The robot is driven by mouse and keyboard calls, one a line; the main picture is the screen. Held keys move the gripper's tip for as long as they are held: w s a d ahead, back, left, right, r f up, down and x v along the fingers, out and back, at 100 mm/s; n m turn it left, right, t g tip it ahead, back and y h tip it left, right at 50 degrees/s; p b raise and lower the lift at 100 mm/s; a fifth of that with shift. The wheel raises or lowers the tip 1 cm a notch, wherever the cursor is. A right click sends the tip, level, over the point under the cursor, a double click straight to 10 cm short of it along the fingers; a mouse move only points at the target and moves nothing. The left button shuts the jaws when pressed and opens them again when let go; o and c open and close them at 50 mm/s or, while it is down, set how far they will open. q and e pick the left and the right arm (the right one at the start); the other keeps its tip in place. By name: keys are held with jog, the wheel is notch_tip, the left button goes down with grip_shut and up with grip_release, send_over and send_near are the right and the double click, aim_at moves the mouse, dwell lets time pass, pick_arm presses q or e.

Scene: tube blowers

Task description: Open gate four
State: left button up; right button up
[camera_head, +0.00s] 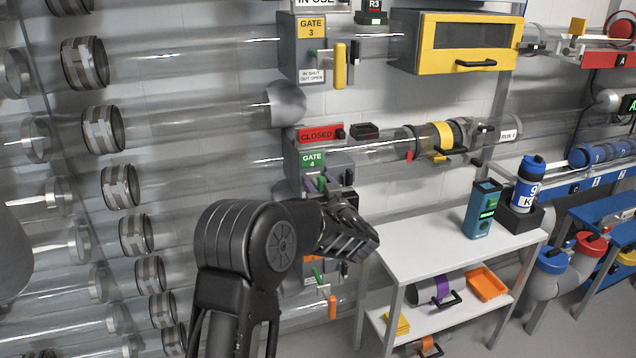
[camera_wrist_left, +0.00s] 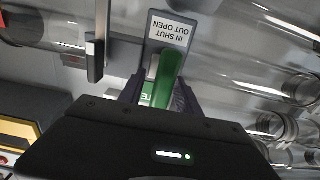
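The gate 4 box (camera_head: 312,160) has a green label and a red CLOSED sign (camera_head: 318,134) above it. Its handle is a green bar (camera_wrist_left: 170,70) in the left wrist view, beside a white plate reading IN SHUT, OUT OPEN (camera_wrist_left: 170,30). My left gripper (camera_head: 322,184) is at the front of this box in the head view. In the left wrist view its dark purple fingers (camera_wrist_left: 158,95) stand on either side of the green handle, with a gap showing on the left. The handle is mostly hidden in the head view. My right gripper is not in view.
The gate 3 box (camera_head: 310,50) with a yellow handle (camera_head: 340,66) is above. Another gate with an orange handle (camera_head: 332,307) is below. Clear tubes run left. A white table (camera_head: 430,240) with a teal device (camera_head: 482,208) and a blue canister (camera_head: 527,185) stands to the right.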

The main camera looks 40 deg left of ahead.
pick_arm(q)
grip_shut()
dwell(1.3)
